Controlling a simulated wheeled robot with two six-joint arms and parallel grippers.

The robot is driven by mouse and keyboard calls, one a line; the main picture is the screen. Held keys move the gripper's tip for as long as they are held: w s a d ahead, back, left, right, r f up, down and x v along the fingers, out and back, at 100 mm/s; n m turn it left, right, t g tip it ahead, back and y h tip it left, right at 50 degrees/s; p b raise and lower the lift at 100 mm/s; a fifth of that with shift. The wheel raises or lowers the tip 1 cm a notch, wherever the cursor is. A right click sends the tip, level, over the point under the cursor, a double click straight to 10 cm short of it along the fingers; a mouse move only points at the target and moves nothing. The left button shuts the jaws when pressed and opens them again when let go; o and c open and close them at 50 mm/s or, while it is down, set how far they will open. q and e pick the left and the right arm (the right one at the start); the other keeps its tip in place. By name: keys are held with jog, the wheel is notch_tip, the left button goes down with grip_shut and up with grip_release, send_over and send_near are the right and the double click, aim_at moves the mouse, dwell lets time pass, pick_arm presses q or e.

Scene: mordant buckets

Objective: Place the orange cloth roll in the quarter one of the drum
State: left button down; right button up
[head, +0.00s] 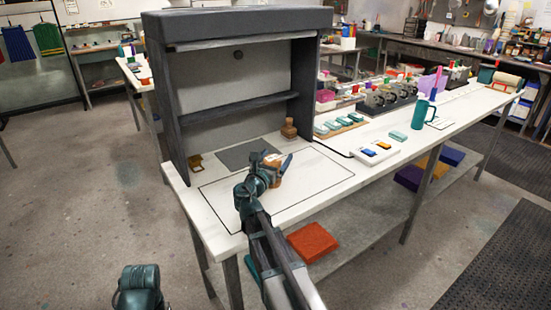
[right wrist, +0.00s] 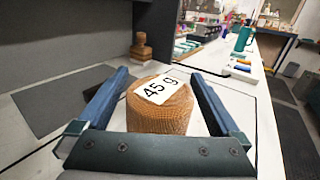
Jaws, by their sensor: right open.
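A brown-orange, woven-looking round piece with a white label reading "45 g" (right wrist: 165,108) stands on the white bench. I cannot tell whether it is the orange cloth roll. My right gripper (head: 275,158) is open, its two fingers on either side of this piece in the right wrist view (right wrist: 158,76), with a gap visible at each side. In the head view the piece (head: 274,174) is partly hidden by the gripper. I cannot make out a drum with quarters. A teal part of my left arm shows at the bottom left; its gripper is not visible.
A dark shelf hood (head: 165,100) stands over the bench's back. A grey mat (head: 240,156) and a brown stacked piece (head: 289,129) lie behind the gripper. A teal bottle (head: 423,110) and a white tray (head: 375,153) stand right. A red-orange block (head: 312,242) lies on the lower shelf.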

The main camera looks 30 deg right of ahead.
jog(key=shift+r, duration=0.1)
jog(key=shift+s+a+r, duration=0.1)
jog(key=shift+r, duration=0.05)
jog(key=v, duration=1.1)
jog(key=shift+s+a, duration=0.25)
jog(key=shift+s, duration=0.05)
